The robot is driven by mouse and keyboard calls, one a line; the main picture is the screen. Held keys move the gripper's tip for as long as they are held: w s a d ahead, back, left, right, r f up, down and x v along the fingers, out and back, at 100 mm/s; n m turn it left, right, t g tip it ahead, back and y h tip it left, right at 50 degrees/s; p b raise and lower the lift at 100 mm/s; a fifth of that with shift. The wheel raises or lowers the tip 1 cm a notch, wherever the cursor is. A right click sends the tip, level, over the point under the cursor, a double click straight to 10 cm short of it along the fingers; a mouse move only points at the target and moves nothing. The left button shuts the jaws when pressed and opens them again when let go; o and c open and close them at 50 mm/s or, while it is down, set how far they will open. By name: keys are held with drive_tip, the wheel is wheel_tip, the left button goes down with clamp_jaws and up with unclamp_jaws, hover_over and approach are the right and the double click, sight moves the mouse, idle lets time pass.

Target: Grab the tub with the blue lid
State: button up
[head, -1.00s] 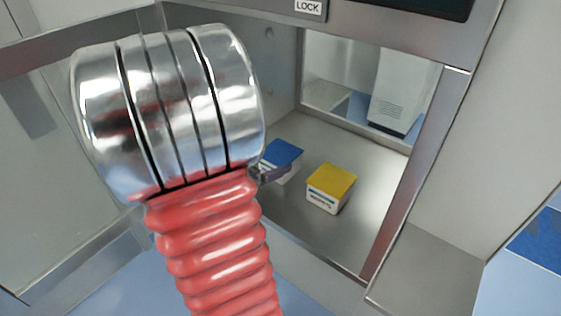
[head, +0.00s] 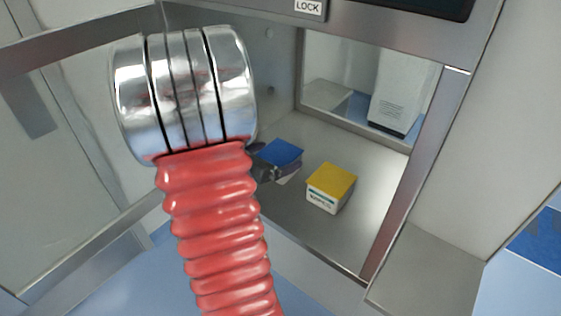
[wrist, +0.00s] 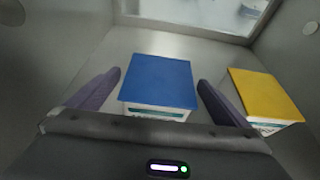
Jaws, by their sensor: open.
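The tub with the blue lid (head: 281,153) stands on the metal floor of the chamber, its white body partly hidden by my gripper in the head view. In the wrist view the blue-lidded tub (wrist: 158,88) lies between my two purple-grey fingers. My gripper (wrist: 160,92) is open, with one finger on each side of the tub and a visible gap at both sides. In the head view only a dark part of my gripper (head: 268,168) shows, beside the tub; my arm hides the rest.
A white tub with a yellow lid (head: 331,187) stands to the right, close to my right finger in the wrist view (wrist: 266,98). The chamber opening has a metal frame (head: 416,165) on the right. An open door (head: 75,150) is at the left.

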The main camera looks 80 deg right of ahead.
sight(280, 152)
drive_tip(key=shift+x, duration=1.3)
drive_tip(key=shift+c, duration=0.5)
drive_tip(key=c, duration=0.9)
drive_tip(key=shift+r, duration=0.1)
drive_tip(key=shift+c, duration=0.2)
drive_tip(key=shift+r, duration=4.9)
